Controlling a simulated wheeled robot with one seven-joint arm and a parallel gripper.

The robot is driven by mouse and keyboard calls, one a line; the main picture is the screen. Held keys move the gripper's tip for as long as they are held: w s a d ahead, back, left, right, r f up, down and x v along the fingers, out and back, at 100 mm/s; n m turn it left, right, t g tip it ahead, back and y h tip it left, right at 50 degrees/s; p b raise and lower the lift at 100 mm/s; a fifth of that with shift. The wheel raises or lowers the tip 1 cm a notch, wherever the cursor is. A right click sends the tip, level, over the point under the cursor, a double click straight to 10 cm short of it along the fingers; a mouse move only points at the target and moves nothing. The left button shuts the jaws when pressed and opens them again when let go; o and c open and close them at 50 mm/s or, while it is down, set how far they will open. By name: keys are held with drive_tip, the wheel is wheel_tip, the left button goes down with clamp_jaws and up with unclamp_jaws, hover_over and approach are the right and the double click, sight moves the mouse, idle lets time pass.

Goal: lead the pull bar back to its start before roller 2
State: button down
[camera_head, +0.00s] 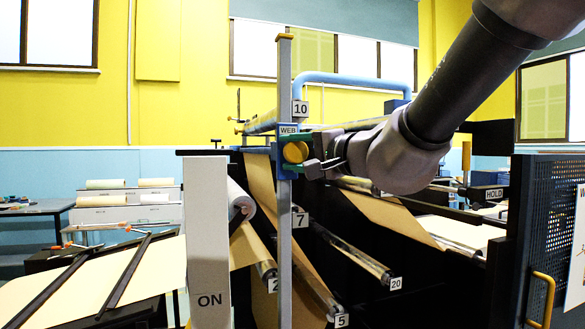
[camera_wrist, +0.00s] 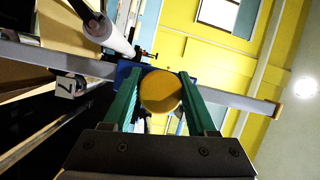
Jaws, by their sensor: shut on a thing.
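My gripper (camera_head: 302,153) has its green fingers shut on a round yellow knob (camera_head: 294,152). The knob sits in front of a blue block (camera_head: 283,166) on a grey upright post (camera_head: 284,230), below a WEB label. In the wrist view the knob (camera_wrist: 160,92) lies between the two fingers (camera_wrist: 160,88), and the post crosses behind it. The roller tagged 2 (camera_head: 265,268) is low, just left of the post, with brown paper over it. I cannot make out the pull bar as a separate piece; the knob may be its handle.
Rollers tagged 7 (camera_head: 300,220), 5 (camera_head: 318,290) and 20 (camera_head: 370,262) lie right of the post, with brown paper webs between them. A pale ON panel (camera_head: 208,240) stands at left. A dark perforated guard (camera_head: 550,220) with a yellow handle stands at right.

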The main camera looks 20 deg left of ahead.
drive_tip(key=shift+f, duration=1.55)
drive_tip(key=shift+f, duration=0.1)
wheel_tip(320, 180, down, 17)
drive_tip(key=shift+w+d+f, duration=0.2)
drive_tip(key=shift+w+d, duration=0.1)
drive_tip(key=shift+d, duration=0.1)
